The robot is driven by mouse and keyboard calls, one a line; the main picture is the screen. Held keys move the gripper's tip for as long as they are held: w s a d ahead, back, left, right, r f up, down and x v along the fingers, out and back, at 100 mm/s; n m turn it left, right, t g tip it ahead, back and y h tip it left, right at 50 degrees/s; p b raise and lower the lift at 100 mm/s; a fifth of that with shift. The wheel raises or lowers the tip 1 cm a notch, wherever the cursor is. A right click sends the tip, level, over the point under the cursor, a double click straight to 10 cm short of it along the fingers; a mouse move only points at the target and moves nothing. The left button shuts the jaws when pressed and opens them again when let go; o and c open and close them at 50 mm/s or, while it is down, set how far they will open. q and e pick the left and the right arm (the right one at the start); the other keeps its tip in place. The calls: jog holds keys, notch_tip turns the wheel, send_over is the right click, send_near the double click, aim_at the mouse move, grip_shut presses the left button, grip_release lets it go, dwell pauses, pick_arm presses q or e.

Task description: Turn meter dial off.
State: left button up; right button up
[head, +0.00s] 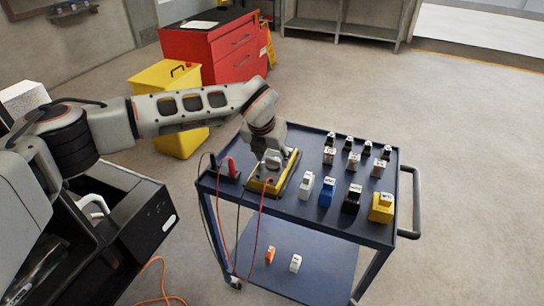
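The yellow multimeter (262,186) lies on the top left part of the blue cart (285,209). My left gripper (268,158) reaches down over the meter from the left, with its fingers at the meter's face. The gripper and wrist cover much of that face, so the dial and its setting cannot be read. Whether the fingers touch or grip the dial, or how far apart they are, is too small to tell. My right gripper is not in the head view.
Red and black test leads (232,168) hang at the cart's left edge. Several small blocks stand on the right of the top, including a blue one (326,193) and a yellow one (382,207). A red cabinet (232,50) and yellow bin (170,77) stand behind.

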pick_arm(q)
jog(key=v, duration=1.2)
